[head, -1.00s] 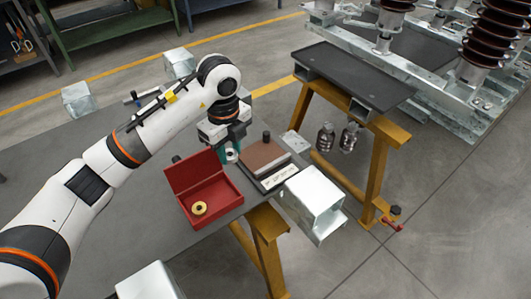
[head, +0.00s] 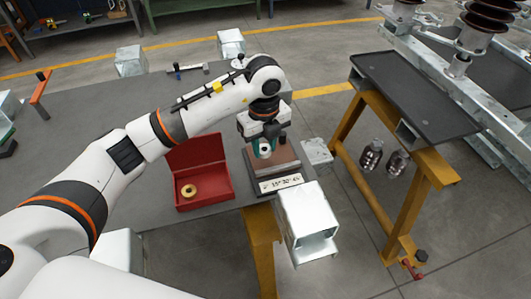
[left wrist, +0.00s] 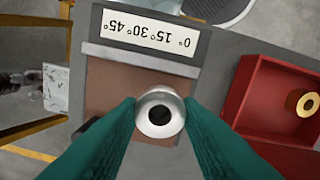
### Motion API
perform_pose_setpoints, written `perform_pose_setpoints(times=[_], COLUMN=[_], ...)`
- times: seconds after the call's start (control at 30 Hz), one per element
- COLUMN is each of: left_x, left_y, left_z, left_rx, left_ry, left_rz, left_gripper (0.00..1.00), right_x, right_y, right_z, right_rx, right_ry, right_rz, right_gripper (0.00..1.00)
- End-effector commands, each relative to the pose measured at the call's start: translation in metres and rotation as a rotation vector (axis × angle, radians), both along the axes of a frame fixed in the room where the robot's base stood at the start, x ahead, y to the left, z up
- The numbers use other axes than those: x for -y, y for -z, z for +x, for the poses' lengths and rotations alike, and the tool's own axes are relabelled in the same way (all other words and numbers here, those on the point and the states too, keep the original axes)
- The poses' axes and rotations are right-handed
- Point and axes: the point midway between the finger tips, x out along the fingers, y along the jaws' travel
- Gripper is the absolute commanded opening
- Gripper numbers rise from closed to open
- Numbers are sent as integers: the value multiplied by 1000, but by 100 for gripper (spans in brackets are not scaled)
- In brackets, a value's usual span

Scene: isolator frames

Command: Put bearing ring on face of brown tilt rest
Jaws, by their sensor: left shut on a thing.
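The brown tilt rest (head: 285,159) stands near the table's right edge, with a strip of angle marks at its front. Its brown face also fills the middle of the left wrist view (left wrist: 112,87). My left gripper (head: 264,153), with green fingers, is shut on a silver bearing ring (left wrist: 160,95). The ring is over the brown face, its hole facing the wrist camera. I cannot tell whether it touches the face. In the head view the ring (head: 265,148) shows as a small pale spot between the fingers. My right gripper is not in view.
An open red box (head: 218,198) with a brass ring (head: 189,191) inside stands left of the rest. A metal square tube (head: 309,222) is in front of the rest, and a grey plate (head: 317,151) lies to its right. The table left of the box is mostly clear.

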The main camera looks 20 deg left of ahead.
Motion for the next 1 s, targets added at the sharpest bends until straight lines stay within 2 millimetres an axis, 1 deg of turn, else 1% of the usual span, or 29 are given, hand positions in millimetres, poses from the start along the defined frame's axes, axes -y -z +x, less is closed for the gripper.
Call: perform_pose_setpoints(times=[0.3,0.53,0.67,0.7,0.77,0.8,1.0], left_x=[0,0,0,0,0,0,0], left_y=[37,38,42,41,41,41,41], left_z=[0,0,0,0,0,0,0], left_rx=[-1,1,0,0,0,0,0], left_ry=[0,1,0,0,0,0,0], left_rz=[1,-1,0,0,0,0,0], left_gripper=[8,8,8,37,47,53,54], right_x=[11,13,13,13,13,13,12], right_y=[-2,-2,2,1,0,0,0], right_z=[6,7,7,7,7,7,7], right_rx=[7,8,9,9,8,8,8], right_ry=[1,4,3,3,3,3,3], right_rz=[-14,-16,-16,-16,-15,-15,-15], right_gripper=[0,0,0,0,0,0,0])
